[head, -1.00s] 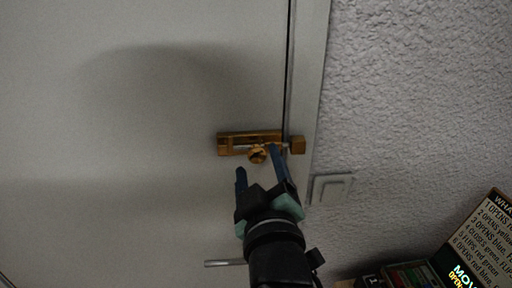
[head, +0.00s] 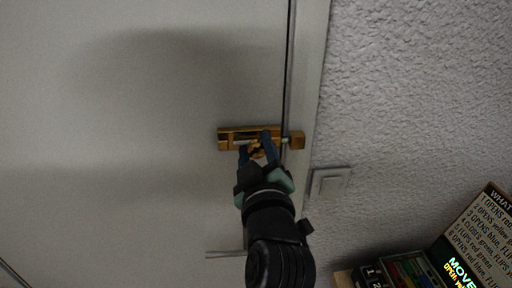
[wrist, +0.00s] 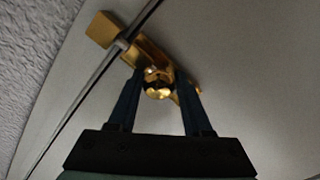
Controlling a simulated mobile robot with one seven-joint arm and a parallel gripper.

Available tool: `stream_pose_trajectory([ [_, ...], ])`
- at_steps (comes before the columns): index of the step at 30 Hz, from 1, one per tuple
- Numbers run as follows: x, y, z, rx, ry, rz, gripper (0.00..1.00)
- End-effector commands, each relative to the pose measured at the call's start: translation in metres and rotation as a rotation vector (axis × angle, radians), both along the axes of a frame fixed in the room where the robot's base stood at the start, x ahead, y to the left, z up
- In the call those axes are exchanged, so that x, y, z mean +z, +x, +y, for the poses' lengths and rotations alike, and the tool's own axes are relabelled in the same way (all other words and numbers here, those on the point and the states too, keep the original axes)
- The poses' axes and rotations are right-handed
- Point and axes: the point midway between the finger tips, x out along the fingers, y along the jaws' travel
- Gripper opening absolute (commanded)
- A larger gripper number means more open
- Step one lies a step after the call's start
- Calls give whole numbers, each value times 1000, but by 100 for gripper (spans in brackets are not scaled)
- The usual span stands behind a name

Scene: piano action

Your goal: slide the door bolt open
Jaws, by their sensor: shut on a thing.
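A brass door bolt (head: 228,139) is fixed on the pale door near its right edge. Its rod reaches across the door gap to a brass keeper (head: 297,140) on the frame. My gripper (head: 258,148) is at the bolt, its two blue fingers on either side of the round brass knob. The wrist view shows the knob (wrist: 158,84) between the fingertips of my gripper (wrist: 160,86), with the keeper (wrist: 102,29) at upper left and the rod bridging the gap. The fingers partly hide the bolt body.
A light switch (head: 329,181) is on the rough wall right of the frame. A door handle (head: 224,254) is below the bolt, partly behind my arm. A box of coloured items (head: 405,272) and a lettered sign (head: 490,225) are at lower right.

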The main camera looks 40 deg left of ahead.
Motion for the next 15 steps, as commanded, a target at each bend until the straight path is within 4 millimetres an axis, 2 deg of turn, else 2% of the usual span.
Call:
stream_pose_trajectory([
  [1, 2, 0, -1, -2, 5, -2, 7],
  [3, 2, 1, -1, -2, 5, -2, 0],
  [15, 4, 1, -1, -3, 11, -1, 0],
])
